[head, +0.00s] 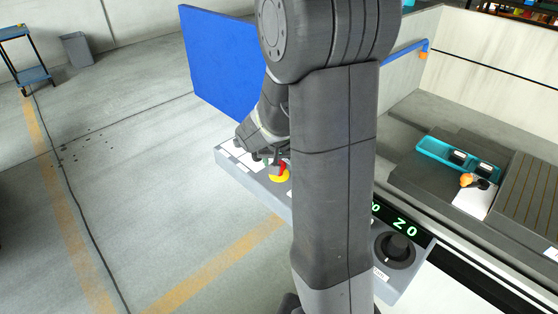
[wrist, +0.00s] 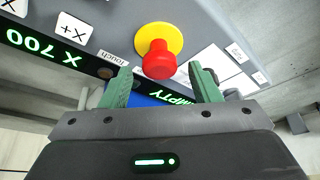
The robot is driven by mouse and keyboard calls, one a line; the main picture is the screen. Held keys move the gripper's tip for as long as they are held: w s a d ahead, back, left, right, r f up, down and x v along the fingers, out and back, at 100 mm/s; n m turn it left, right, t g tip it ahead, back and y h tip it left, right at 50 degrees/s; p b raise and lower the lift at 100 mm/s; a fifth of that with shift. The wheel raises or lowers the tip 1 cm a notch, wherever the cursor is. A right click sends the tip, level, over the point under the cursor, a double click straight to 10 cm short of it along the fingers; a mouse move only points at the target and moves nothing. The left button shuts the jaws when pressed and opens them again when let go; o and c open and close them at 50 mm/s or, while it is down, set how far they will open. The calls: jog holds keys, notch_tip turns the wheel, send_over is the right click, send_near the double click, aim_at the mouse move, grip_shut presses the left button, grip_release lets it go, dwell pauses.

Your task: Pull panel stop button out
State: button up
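The panel stop button (wrist: 159,62) is a red mushroom head on a yellow collar (wrist: 172,34), mounted on the grey control panel (wrist: 205,14). In the head view the button (head: 282,167) shows just left of my arm, partly covered by my gripper (head: 270,160). In the wrist view my gripper (wrist: 160,72) is open, with one green finger to each side of the red head. Gaps show between the fingers and the head, and nothing is held. How deep the fingers reach along the button is hard to tell.
The panel carries a green-lit display (head: 405,226), a black knob (head: 396,249) and a white X+ key (wrist: 73,28). A blue board (head: 225,62) stands behind. A teal tray (head: 432,148) lies on the machine bed at right.

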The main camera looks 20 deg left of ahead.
jog(key=v, duration=1.3)
jog(key=shift+s+r+p, duration=0.2)
jog(key=shift+r+p, duration=0.15)
jog(key=shift+p, duration=0.1)
jog(key=b+x, duration=0.1)
jog(key=x, duration=1.2)
jog(key=shift+w+f, duration=0.15)
jog(key=shift+f, duration=0.65)
jog(key=shift+r, duration=0.1)
